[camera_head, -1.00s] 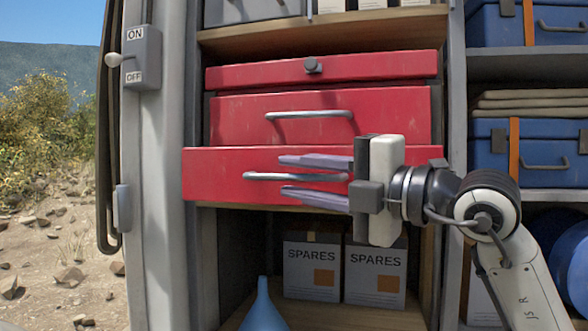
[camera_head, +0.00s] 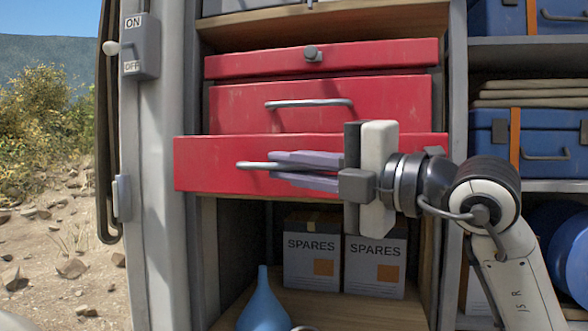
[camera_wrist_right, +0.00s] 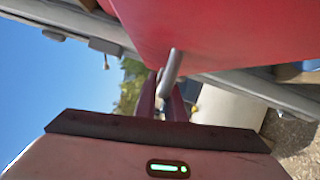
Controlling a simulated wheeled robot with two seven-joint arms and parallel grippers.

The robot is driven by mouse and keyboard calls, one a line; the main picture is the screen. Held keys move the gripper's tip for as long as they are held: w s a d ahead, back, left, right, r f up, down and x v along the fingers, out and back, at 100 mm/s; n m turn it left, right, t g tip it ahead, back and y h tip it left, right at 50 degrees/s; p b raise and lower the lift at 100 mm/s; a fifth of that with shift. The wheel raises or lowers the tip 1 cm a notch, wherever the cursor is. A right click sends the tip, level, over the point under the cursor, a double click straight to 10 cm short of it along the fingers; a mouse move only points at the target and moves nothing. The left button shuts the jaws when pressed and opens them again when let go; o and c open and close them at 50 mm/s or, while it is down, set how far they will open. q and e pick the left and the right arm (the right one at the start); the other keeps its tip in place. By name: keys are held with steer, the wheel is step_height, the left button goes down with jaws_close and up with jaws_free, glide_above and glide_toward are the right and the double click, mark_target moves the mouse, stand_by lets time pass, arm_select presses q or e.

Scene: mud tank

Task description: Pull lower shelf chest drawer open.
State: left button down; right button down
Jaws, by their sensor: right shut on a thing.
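The red chest (camera_head: 320,110) stands on the shelf with its drawers stacked. Its lowest drawer (camera_head: 210,165) sticks out in front of the drawer above it. The grey bar handle (camera_head: 262,166) of the lowest drawer runs sideways across its front. My right gripper (camera_head: 305,170) comes in from the right and is shut on this handle, its two fingers close together over the handle's middle and right part. In the right wrist view the handle (camera_wrist_right: 172,68) meets the fingers (camera_wrist_right: 162,102) below the red drawer front (camera_wrist_right: 225,30). My left gripper is not in view.
Two SPARES boxes (camera_head: 312,262) and a blue funnel (camera_head: 264,304) stand on the shelf below. A grey post with an ON/OFF switch (camera_head: 138,46) is at left.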

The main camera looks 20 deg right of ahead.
steer(key=shift+s+a, duration=0.55)
steer(key=shift+s, duration=0.25)
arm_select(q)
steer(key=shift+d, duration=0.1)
arm_select(e)
steer(key=shift+w, duration=0.1)
steer(key=c, duration=1.8)
jaws_free()
steer(key=shift+d, duration=0.1)
steer(key=shift+c, duration=0.2)
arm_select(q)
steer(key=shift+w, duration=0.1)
arm_select(e)
steer(key=shift+s+d+f, duration=0.1)
steer(key=shift+s+d, duration=0.15)
steer(key=shift+s, duration=0.05)
arm_select(q)
steer(key=b, duration=0.1)
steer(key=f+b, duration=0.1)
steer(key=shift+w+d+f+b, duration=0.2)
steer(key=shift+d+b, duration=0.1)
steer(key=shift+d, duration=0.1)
arm_select(e)
steer(key=v, duration=0.9)
steer(key=shift+s, duration=0.25)
